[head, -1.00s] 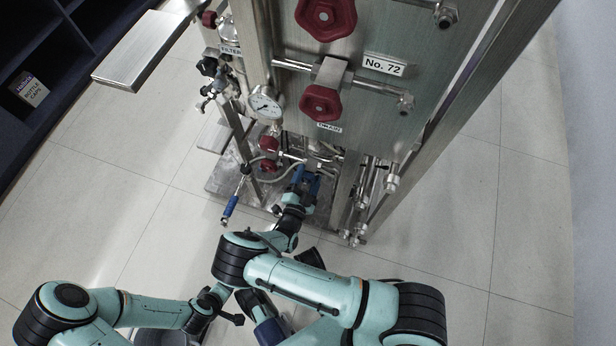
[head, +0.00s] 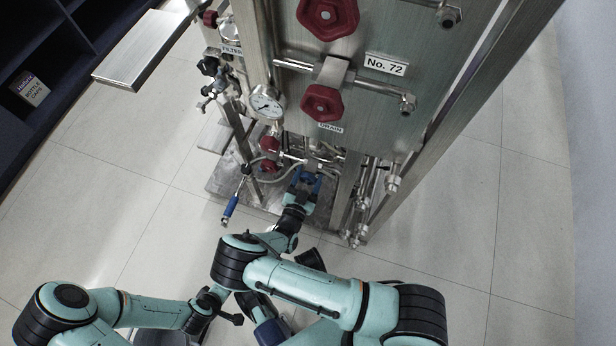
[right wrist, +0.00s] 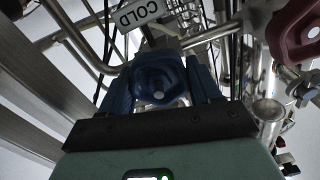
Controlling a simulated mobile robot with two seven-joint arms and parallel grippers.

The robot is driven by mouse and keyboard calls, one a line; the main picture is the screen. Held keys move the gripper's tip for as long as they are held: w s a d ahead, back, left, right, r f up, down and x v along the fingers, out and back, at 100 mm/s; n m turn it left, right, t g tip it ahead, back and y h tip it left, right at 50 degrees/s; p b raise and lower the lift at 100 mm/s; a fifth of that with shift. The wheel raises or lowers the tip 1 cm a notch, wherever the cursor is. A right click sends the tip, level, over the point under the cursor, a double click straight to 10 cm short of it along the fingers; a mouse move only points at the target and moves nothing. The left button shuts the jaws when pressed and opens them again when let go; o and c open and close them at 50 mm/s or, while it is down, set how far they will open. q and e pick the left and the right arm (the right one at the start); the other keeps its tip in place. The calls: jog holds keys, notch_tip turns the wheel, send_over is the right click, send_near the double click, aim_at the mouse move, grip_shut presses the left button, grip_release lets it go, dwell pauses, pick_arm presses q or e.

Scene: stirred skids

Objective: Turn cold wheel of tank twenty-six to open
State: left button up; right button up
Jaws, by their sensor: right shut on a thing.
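The cold wheel (right wrist: 160,78) is a dark blue knob under a white COLD label (right wrist: 139,14) in the right wrist view. My right gripper (head: 306,180) is low at the front of the steel skid in the head view. Its blue fingers stand on both sides of the knob in the right wrist view, shut on it. The panel plate (head: 385,65) reads No. 72; I see no plate for twenty-six. A dark blue part (head: 271,332) at the bottom edge may be my left gripper; its fingers cannot be made out.
A red wheel (head: 322,103) marked DRAIN and another red wheel (head: 327,16) are on the panel (head: 392,118). A gauge (head: 265,103), small red valves and a blue-handled lever (head: 230,208) are at its left. Pipes crowd the gripper. Floor (head: 120,200) is clear at left.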

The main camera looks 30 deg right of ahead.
jog(key=o, duration=1.1)
jog(key=shift+c, duration=0.2)
jog(key=shift+s, duration=0.1)
pick_arm(q)
jog(key=shift+s+d+r+g+p, duration=0.2)
jog(key=shift+s+d+r+p, duration=0.15)
jog(key=shift+s, duration=0.2)
jog(key=shift+s+d+r+g+p, duration=0.2)
jog(key=shift+s+r+p, duration=0.15)
jog(key=shift+s, duration=0.2)
pick_arm(e)
jog(key=v, duration=1.3)
jog(key=shift+a, duration=0.25)
pick_arm(q)
jog(key=shift+a, duration=0.1)
pick_arm(e)
jog(key=shift+s, duration=0.15)
